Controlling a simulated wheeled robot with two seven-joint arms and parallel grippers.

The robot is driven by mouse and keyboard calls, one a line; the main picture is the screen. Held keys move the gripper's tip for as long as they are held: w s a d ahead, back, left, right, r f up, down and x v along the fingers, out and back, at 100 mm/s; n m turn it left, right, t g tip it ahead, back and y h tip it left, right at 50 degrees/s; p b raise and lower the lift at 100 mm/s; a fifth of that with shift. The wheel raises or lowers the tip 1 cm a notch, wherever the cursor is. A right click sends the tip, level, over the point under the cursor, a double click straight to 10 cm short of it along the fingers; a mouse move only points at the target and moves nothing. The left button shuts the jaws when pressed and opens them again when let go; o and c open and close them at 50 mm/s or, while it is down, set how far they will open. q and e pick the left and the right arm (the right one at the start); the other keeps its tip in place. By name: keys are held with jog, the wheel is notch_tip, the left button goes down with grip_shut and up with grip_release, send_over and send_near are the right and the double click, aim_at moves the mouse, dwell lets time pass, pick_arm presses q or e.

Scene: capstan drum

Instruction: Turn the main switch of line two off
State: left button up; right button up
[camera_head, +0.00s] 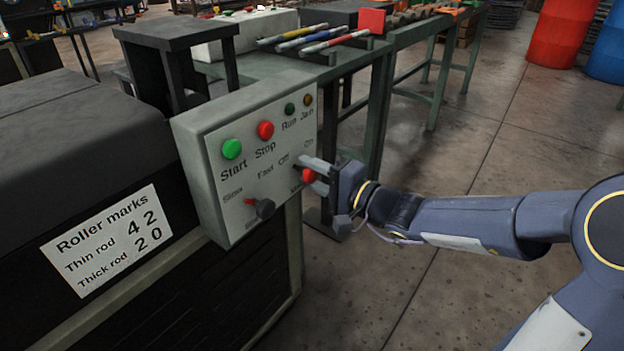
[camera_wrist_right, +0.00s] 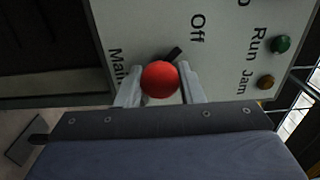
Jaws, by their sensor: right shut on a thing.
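The main switch is a red knob (camera_head: 309,175) at the lower right of a grey control panel (camera_head: 225,190), with "Off" and "On" printed above it. My right gripper (camera_head: 312,172) reaches in from the right and is shut on the red knob. In the right wrist view the knob (camera_wrist_right: 160,79) sits between both fingers, and a dark pointer behind it points obliquely toward the upper right. The "Main" label is partly covered by the gripper. My left gripper is not in view.
The panel also has a green Start button (camera_head: 232,149), a red Stop button (camera_head: 266,130), small Run and Jam lamps, and a dark selector knob (camera_head: 264,208). A roller marks sign (camera_head: 107,240) is left of it.

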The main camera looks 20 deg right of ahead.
dwell(0.3)
jog(key=o, duration=0.9)
jog(key=shift+o, duration=0.2)
jog(key=shift+s, duration=0.1)
jog(key=p+v, duration=0.2)
jog(key=v, duration=0.5)
jog(key=shift+s+d, duration=0.25)
